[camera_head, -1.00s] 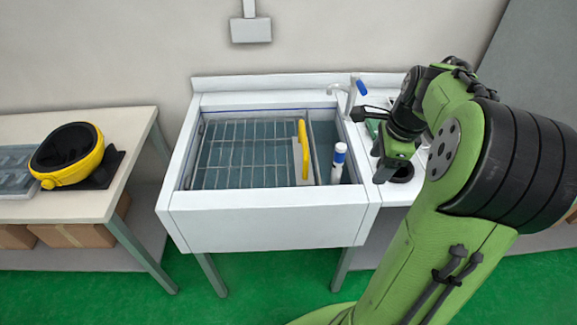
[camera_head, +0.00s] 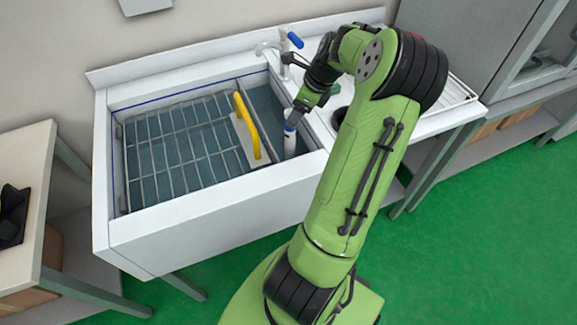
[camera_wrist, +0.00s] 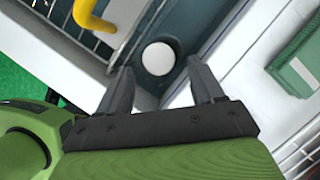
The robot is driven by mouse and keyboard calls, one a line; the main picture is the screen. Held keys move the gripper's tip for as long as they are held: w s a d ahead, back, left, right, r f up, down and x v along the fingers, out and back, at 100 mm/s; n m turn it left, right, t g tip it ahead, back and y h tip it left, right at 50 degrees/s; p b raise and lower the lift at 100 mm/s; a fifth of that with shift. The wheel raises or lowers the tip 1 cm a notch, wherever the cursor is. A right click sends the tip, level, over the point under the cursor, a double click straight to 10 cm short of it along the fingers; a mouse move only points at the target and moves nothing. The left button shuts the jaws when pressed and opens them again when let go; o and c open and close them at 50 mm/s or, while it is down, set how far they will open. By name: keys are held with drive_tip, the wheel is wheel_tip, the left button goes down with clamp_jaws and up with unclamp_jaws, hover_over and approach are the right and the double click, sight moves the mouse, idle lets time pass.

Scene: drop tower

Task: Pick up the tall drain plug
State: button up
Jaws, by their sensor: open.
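The tall drain plug (camera_head: 290,140) is a white upright cylinder with a blue band near its top. It stands in the right-hand part of the sink, beside the yellow-handled divider. In the wrist view its round white top (camera_wrist: 158,59) shows just beyond and between the fingertips. My gripper (camera_head: 297,112) is just above the plug's top in the head view, which it partly covers. In the wrist view my gripper (camera_wrist: 160,75) has its two dark fingers apart with nothing between them. Whether a finger touches the plug cannot be told.
The white sink (camera_head: 215,225) has a wire rack (camera_head: 180,150) on its left and a yellow-handled plate (camera_head: 246,130) close left of the plug. A green object (camera_wrist: 300,55) lies on the right-hand drainboard.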

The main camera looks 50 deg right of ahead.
drive_tip(key=b+x, duration=0.2)
drive_tip(key=x, duration=0.3)
drive_tip(key=shift+w+f, duration=0.2)
drive_tip(key=shift+f, duration=0.1)
drive_tip(key=shift+c, duration=1)
clamp_jaws()
